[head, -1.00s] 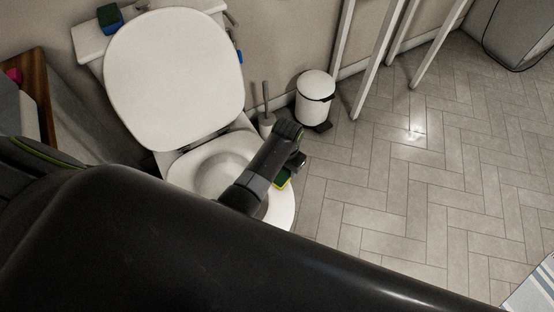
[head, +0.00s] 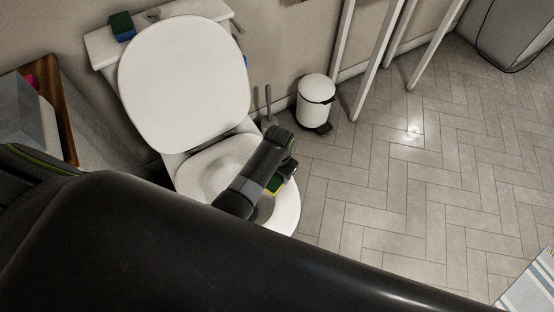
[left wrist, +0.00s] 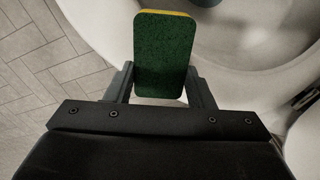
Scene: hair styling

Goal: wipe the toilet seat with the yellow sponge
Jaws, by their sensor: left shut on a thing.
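The yellow sponge (left wrist: 162,55) has a dark green scouring face and a thin yellow edge. My left gripper (left wrist: 161,82) is shut on it, one finger on each side. In the head view the sponge (head: 275,186) shows green and yellow beside the left gripper (head: 284,177), over the right side of the toilet seat (head: 288,207). I cannot tell whether the sponge touches the seat. The toilet lid (head: 185,85) is raised against the tank. My arm hides the front part of the bowl. My right gripper is not in view.
A blue and green sponge (head: 122,26) lies on the tank (head: 103,45). A toilet brush (head: 268,105) and a white pedal bin (head: 316,100) stand right of the toilet. A wooden-edged counter is at left. The tiled floor (head: 430,190) at right is clear.

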